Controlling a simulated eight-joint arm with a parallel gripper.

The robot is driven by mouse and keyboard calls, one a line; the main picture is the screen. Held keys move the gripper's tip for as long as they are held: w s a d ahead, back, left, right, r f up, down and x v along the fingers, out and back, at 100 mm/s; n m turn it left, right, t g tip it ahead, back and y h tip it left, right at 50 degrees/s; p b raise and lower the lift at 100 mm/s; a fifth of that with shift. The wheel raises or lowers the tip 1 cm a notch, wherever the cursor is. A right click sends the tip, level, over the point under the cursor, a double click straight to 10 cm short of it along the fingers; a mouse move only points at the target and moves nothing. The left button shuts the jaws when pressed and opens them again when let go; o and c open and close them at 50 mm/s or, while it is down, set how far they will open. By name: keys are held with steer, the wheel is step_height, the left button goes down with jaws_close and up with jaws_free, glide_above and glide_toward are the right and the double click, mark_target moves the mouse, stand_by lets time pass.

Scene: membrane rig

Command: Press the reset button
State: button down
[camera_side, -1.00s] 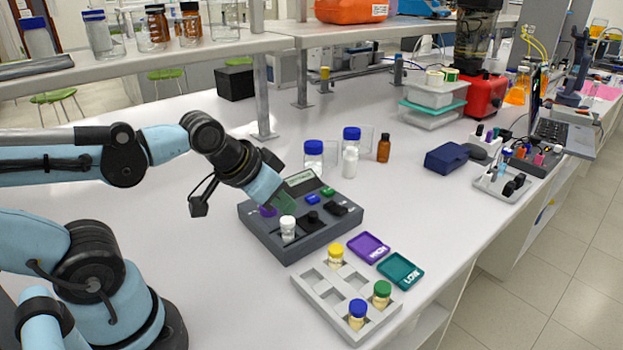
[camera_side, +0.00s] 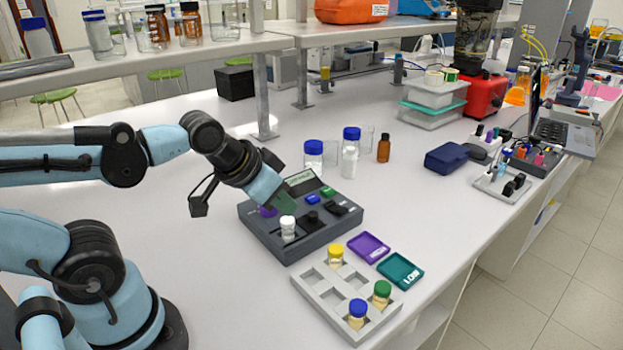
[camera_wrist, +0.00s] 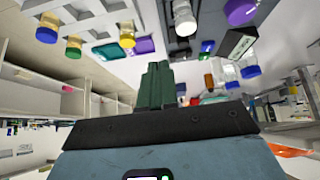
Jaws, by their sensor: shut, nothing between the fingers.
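The dark grey rig (camera_side: 300,240) sits on the bench with a display (camera_side: 299,178) at its back. On its top are a purple round button (camera_side: 268,211), a blue button (camera_side: 313,199), a green button (camera_side: 328,191) and black parts (camera_side: 312,218). I cannot read which is the reset button. A white-capped vial (camera_side: 288,227) stands in the rig's front. My gripper (camera_side: 287,203) is shut and empty, its green fingers over the rig's top near the purple button; contact cannot be told. In the wrist view the shut fingers (camera_wrist: 158,84) show below the rig's buttons.
Blue-capped bottles (camera_side: 314,155) and a brown bottle (camera_side: 384,148) stand behind the rig.

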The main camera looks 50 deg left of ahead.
steer(key=shift+w, duration=0.1)
stand_by(0.4)
step_height(320, 180, up, 2)
steer(key=n+t+y, duration=0.2)
steer(key=n, duration=0.9)
glide_above(309, 199)
steer(key=shift+f, duration=4.35)
steer(key=shift+f, duration=0.1)
steer(key=shift+f, duration=0.35)
